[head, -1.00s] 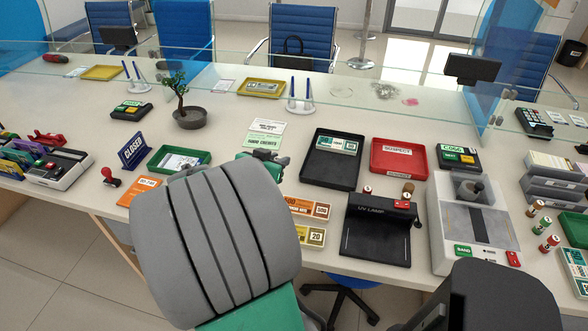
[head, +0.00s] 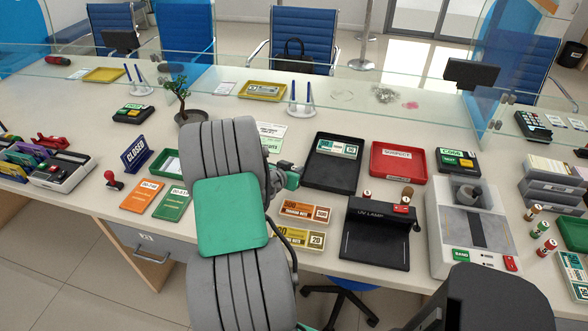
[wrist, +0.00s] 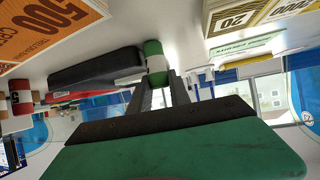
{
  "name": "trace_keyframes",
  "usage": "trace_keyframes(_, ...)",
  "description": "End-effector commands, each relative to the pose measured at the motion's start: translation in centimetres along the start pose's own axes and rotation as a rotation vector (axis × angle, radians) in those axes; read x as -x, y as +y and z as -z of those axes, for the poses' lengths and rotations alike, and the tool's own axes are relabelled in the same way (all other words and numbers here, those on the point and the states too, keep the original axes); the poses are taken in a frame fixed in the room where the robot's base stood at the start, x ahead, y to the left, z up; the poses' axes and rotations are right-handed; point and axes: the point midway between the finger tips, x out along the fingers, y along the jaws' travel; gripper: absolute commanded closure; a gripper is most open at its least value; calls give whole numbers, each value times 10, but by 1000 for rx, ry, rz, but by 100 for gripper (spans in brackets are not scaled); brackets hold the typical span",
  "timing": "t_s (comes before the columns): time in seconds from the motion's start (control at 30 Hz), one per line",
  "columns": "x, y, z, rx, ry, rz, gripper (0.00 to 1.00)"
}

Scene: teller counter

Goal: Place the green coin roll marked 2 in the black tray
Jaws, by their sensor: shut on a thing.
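My gripper (wrist: 157,82) is shut on the green coin roll (wrist: 154,48), a green roll with a white band, held between the fingertips in the wrist view. Its number cannot be read. In the head view my gripper (head: 292,174) is just left of the black tray (head: 330,177), and the roll cannot be made out there. The black tray holds a green-and-white banknote bundle (head: 338,148) at its back; the front part is bare. In the wrist view the black tray (wrist: 95,70) appears left of the roll.
A red tray (head: 398,163) marked SUSPECT stands right of the black tray. Orange (head: 305,212) and yellow (head: 300,238) banknote bundles lie nearer the counter's front edge. A potted plant (head: 190,116) stands back left.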

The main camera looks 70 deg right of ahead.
Motion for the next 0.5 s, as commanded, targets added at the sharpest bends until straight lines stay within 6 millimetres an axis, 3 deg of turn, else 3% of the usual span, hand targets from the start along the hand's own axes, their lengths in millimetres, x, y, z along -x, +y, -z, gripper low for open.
trace_keyframes(0.1, -2, 0, -3, 0, 1, 0, 100)
trace_keyframes(0.13, -1, 0, -3, 0, 0, 0, 75)
trace_keyframes(0.37, -1, 0, -2, 1, -1, 0, 56)
trace_keyframes(0.5, -1, 0, -2, 1, -1, 0, 55)
